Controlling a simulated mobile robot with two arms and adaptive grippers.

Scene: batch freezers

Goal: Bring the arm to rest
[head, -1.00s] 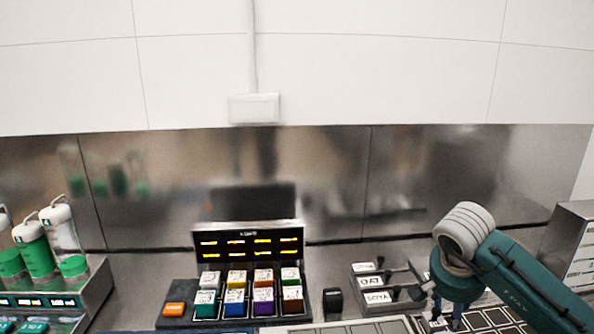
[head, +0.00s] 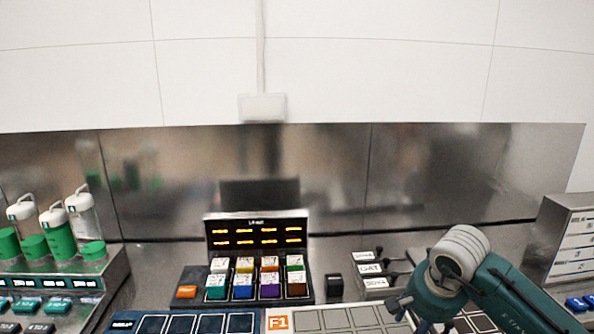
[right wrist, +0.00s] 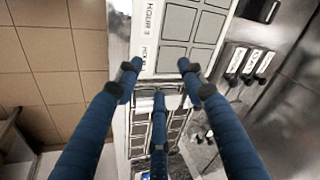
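My right arm (head: 462,252), teal with a pale ringed joint, comes in from the lower right in the head view. Its gripper cannot be made out there. In the right wrist view my right gripper (right wrist: 158,82) has its blue fingers spread apart with nothing between them. It hangs above a counter with a pale panel of grey rectangles (right wrist: 190,38); I cannot tell the height. My left arm and left gripper are not in view.
A dark rack of coloured boxes (head: 257,285) stands below a lit display (head: 256,235). Green-and-white canisters (head: 58,238) stand on a metal unit at left. Labelled levers (head: 372,270) are near my right arm. A metal drawer cabinet (head: 565,245) stands at far right.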

